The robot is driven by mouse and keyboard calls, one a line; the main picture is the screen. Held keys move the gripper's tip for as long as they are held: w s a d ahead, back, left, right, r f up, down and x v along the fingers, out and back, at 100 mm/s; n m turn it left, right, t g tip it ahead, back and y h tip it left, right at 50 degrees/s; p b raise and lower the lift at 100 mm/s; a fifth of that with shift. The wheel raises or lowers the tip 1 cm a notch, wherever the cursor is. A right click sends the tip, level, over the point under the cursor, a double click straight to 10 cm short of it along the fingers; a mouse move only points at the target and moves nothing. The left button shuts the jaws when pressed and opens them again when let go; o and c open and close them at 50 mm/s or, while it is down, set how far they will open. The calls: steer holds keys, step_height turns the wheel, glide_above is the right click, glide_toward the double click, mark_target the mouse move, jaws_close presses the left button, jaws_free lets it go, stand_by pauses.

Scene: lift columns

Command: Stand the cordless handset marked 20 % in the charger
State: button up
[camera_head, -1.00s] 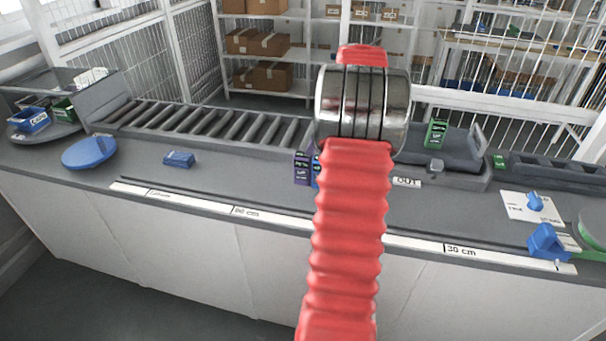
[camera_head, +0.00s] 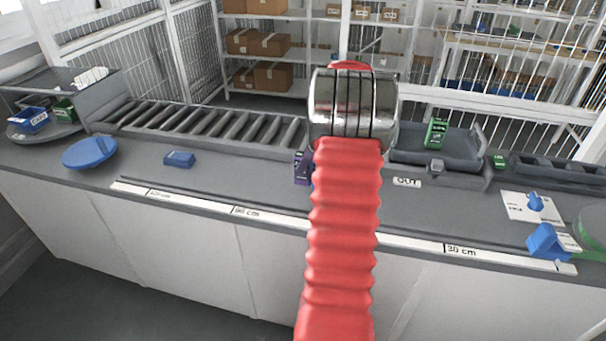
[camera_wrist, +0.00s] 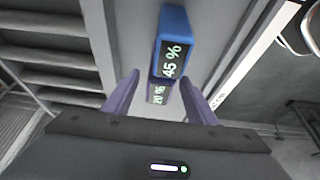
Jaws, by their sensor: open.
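In the wrist view, a purple handset (camera_wrist: 157,92) with a dark display reading 20 % shows in the gap between the fingers of my gripper (camera_wrist: 160,80). The fingers are open, one at each side of it; I cannot tell how far down they reach. A blue handset (camera_wrist: 174,25) reading 45 % stands close beside it, toward the top of that view. In the head view, the purple handset (camera_head: 301,168) stands on the counter, partly hidden by my red arm, which also hides my gripper. I cannot tell for sure which fixture is the charger.
A slotted dark rack (camera_head: 560,175) is at the right. A blue block (camera_head: 179,159) and a blue disc (camera_head: 90,152) are at the left. A roller conveyor (camera_head: 205,125) runs along the back.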

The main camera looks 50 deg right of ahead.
steer(key=shift+x, duration=1.15)
jaws_close()
steer(key=shift+r, duration=0.1)
step_height(320, 180, up, 18)
stand_by(0.7)
stand_by(0.4)
